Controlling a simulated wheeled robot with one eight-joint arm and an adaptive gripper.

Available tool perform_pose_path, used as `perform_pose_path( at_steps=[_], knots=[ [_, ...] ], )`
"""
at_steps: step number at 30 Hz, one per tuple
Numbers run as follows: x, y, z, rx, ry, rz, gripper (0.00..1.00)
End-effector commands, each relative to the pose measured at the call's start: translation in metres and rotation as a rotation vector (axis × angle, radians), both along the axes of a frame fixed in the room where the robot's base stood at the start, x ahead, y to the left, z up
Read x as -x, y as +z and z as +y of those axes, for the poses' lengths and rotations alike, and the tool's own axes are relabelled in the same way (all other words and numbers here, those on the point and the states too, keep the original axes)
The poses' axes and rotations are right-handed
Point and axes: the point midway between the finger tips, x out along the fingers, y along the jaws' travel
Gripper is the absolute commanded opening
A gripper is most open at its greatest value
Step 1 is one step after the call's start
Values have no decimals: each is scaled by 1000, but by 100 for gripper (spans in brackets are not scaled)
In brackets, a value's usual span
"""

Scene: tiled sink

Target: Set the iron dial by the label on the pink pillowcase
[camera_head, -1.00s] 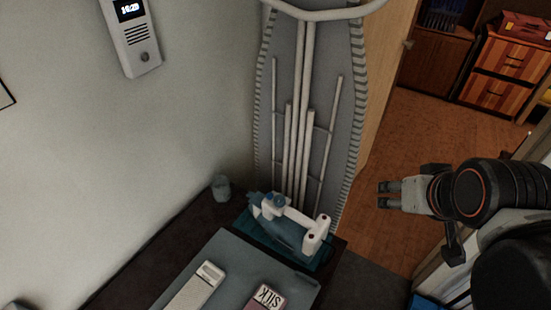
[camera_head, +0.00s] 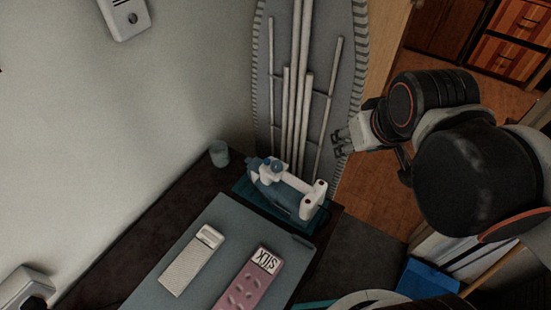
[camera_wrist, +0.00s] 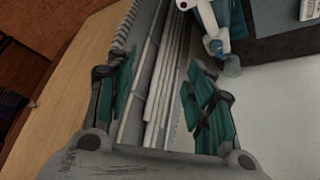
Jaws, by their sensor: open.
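The iron (camera_head: 284,186) is white and blue and rests on a teal base on the dark counter. A blue round knob (camera_head: 277,167), perhaps its dial, shows on top; its setting is too small to read. The pink pillowcase (camera_head: 240,289) lies folded on a grey mat, with a white label reading "SILK" (camera_head: 265,260). My gripper (camera_head: 337,145) is open and empty, apart from the iron, to its upper right. In the wrist view my gripper (camera_wrist: 160,98) shows two spread teal fingers, with part of the iron (camera_wrist: 212,25) beyond at the top.
A pale folded cloth (camera_head: 192,262) with its own label lies left of the pillowcase on the grey mat (camera_head: 222,217). A small cup (camera_head: 219,153) stands at the wall. An upright ironing board (camera_head: 335,78) stands behind the iron. A blue box (camera_head: 430,280) is at lower right.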

Motion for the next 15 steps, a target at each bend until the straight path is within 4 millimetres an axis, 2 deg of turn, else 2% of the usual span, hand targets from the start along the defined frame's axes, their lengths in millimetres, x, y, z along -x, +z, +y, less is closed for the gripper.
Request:
perform_pose_path(
  at_steps=[8,15],
  knots=[
    [-22,18,4,85,112,98,48],
    [-57,33,13,201,288,248,48]
  ],
)
